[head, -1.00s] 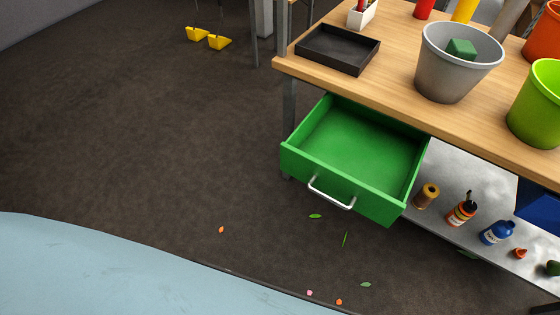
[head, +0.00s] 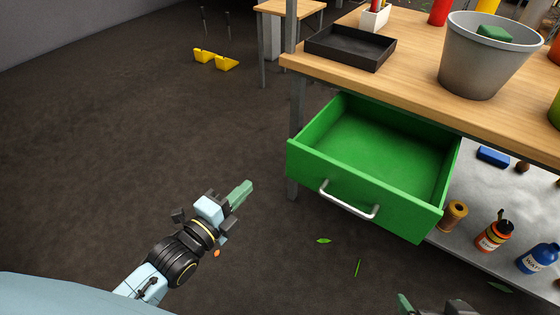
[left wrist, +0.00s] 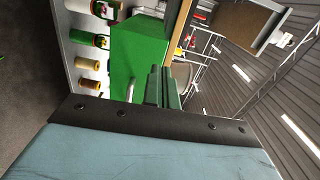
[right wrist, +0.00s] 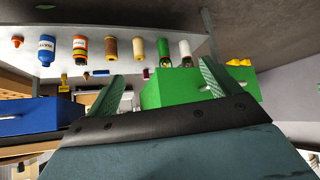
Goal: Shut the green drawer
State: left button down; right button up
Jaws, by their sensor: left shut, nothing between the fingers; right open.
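The green drawer (head: 365,195) is pulled out from under the wooden table and looks empty inside. Its silver handle (head: 348,200) is on the front panel. My left gripper (head: 241,194) is left of the drawer front, apart from it, with its fingers shut and empty. In the left wrist view the drawer (left wrist: 136,58) shows just beyond the shut fingers (left wrist: 162,86). My right gripper (head: 428,305) is only partly in the head view, low and in front of the drawer. In the right wrist view its fingers (right wrist: 160,82) are spread, with the drawer (right wrist: 180,88) beyond.
The table (head: 420,75) carries a black tray (head: 350,48) and a grey bucket (head: 485,60). A lower metal shelf (head: 480,190) holds a spool (head: 453,215) and bottles (head: 494,236). Leaves (head: 323,241) lie on the open floor. A blue drawer (right wrist: 40,118) shows in the right wrist view.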

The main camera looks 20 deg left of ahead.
pick_arm(q)
jog(key=b, duration=0.3)
send_near(287, 144)
jog(key=b+x, duration=0.2)
jog(key=x, duration=0.4)
jog(key=shift+f, duration=0.2)
jog(key=shift+w+d+r, duration=0.1)
jog(key=shift+w+d, duration=0.05)
jog(key=shift+w, duration=0.25)
pick_arm(e)
jog(key=w+a+r+t+y, duration=0.2)
jog(key=r+t, duration=0.5)
jog(key=r, duration=0.3)
jog(key=w+a+r+t+y, duration=0.2)
jog(key=a+r+t+y, duration=0.1)
jog(key=r+t, duration=0.4)
jog(key=shift+w+r+n, duration=0.25)
jog(key=shift+r+n, duration=0.05)
jog(key=shift+r, duration=1.1)
